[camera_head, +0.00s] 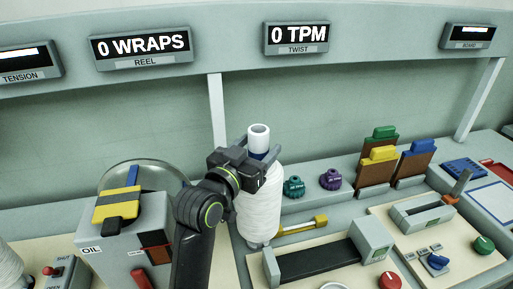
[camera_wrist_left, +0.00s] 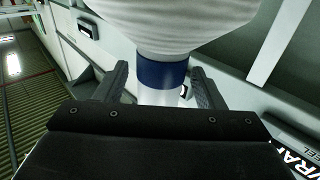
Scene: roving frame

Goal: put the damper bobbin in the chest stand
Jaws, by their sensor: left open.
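A large white bobbin (camera_head: 260,205) with a blue band below its white tube top stands upright on the grey bench, and it may be the damper bobbin. It also shows in the left wrist view (camera_wrist_left: 195,20), with its blue band (camera_wrist_left: 162,74) and tube end. My left gripper (camera_head: 257,152) is at the top of this bobbin. Its open fingers (camera_wrist_left: 160,78) stand on either side of the tube, with gaps visible in the left wrist view. The bobbin's foot is partly in view on a small peg. I cannot tell which thing is the chest stand. My right gripper is not in view.
Part of another white bobbin (camera_head: 10,270) shows at the left edge. A grey OIL box (camera_head: 110,245) stands left of my arm. Teal (camera_head: 293,187) and purple (camera_head: 330,179) knobs, a yellow-ended rod (camera_head: 305,226) and a dark-topped block (camera_head: 318,258) lie right of the bobbin.

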